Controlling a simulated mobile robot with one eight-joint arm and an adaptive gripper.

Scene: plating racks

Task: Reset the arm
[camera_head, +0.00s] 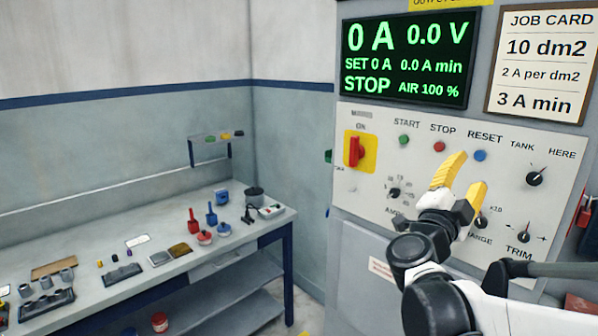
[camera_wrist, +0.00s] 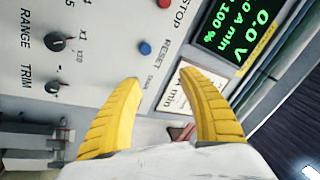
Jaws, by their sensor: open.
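My gripper (camera_head: 463,176) has yellow fingers and is raised in front of the grey control panel (camera_head: 362,203). Its fingers are apart with nothing between them. In the wrist view the open fingers (camera_wrist: 165,90) point toward the panel, near the blue reset button (camera_wrist: 145,48). The head view shows the blue button (camera_head: 480,155) just above the right fingertip, the red stop button (camera_head: 439,147) and the green start button (camera_head: 404,139). Part of the amps and range dials is hidden behind my gripper in the head view.
The display (camera_head: 412,58) reads 0 A, 0.0 V and STOP. A job card (camera_head: 543,60) hangs to its right. A red main switch (camera_head: 355,151) is on yellow at the panel's left. A workbench (camera_head: 120,290) with small tools and pots stands along the left wall.

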